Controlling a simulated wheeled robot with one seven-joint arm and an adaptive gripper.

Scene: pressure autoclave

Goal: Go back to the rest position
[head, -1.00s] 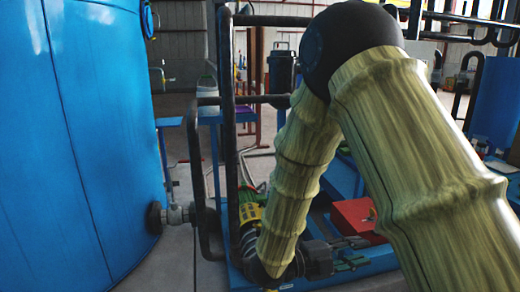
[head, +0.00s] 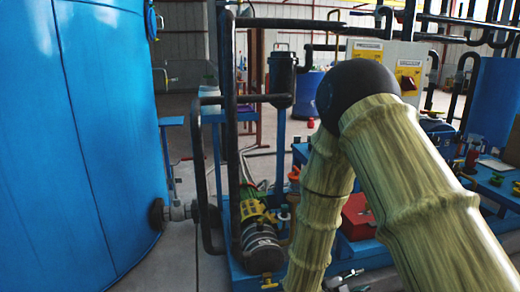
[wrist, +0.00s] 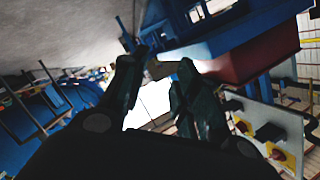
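My arm, in a ribbed yellow-green sleeve, crosses the right half of the head view, bent at a dark elbow. Its forearm runs down to the bottom edge, where only a small part of the wrist end shows. In the wrist view my gripper (wrist: 158,75) shows two dark fingers with a clear gap between them. It is open, and I see nothing held in it.
A large blue tank (head: 80,140) fills the left. Dark pipes (head: 232,130) and a yellow-grey pump (head: 260,240) stand beside my forearm. A red box (head: 358,216) is behind the arm. A control panel (head: 400,68) stands at the back. Bare floor (head: 185,270) shows near the tank.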

